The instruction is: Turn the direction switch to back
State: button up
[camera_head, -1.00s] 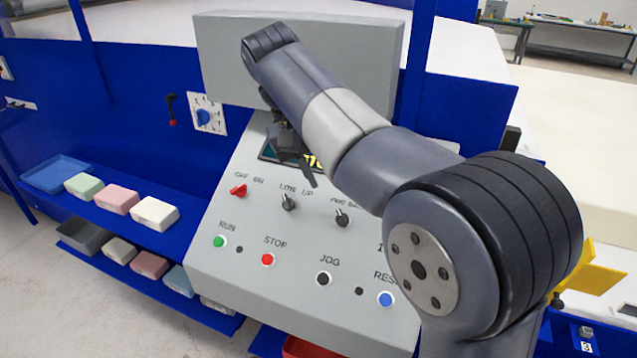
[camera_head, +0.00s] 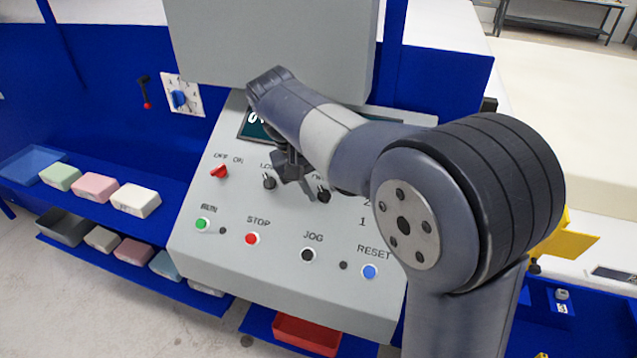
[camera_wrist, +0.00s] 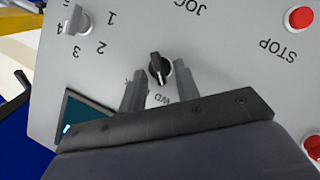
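The direction switch (camera_head: 323,193) is a black knob on the sloped grey panel (camera_head: 280,280), with a pale pointer line in the wrist view (camera_wrist: 158,66). Its label is mostly covered; only "WD" and part of another word show in the wrist view. My gripper (camera_head: 300,188) is close above the panel, beside the knob in the head view. In the wrist view my gripper (camera_wrist: 160,74) is open, one finger on each side of the knob, with gaps visible. I cannot tell whether the fingertips reach down to the knob's depth.
The LOW/UP switch (camera_head: 269,182) and red OFF/ON switch (camera_head: 219,172) sit left of my gripper. Below are RUN (camera_head: 201,224), STOP (camera_head: 251,239), JOG (camera_head: 307,255) and RESET (camera_head: 370,271) buttons. A numbered selector (camera_wrist: 76,22) is near the wrist view's upper left.

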jog(key=c, duration=0.7)
grip_shut()
jog(key=shift+m, duration=0.4)
jog(key=m, duration=0.1)
jog(key=m+y, duration=0.1)
jog(key=shift+d+r+m+y, duration=0.1)
jog(key=shift+d+m+y, duration=0.15)
jog(key=shift+m+y, duration=0.05)
jog(key=m+y, duration=0.1)
jog(key=m, duration=0.3)
jog(key=shift+d+y+b, duration=0.3)
jog(key=shift+y+b, duration=0.05)
jog(key=shift+y, duration=0.05)
jog(key=m, duration=0.1)
jog(key=m+y+b, duration=0.1)
jog(key=m, duration=0.1)
jog(key=shift+s+d+t, duration=0.15)
jog(key=shift+d+t, duration=0.05)
jog(key=shift+t, duration=0.2)
jog(key=shift+s+d+m+t+y+b, duration=0.1)
jog(key=shift+m+t+y+b, duration=0.3)
jog(key=shift+m, duration=0.6)
jog(key=shift+s+d+m+t+y+b, duration=0.1)
jog(key=shift+m+t+y+b, duration=0.25)
jog(key=shift+m, duration=0.65)
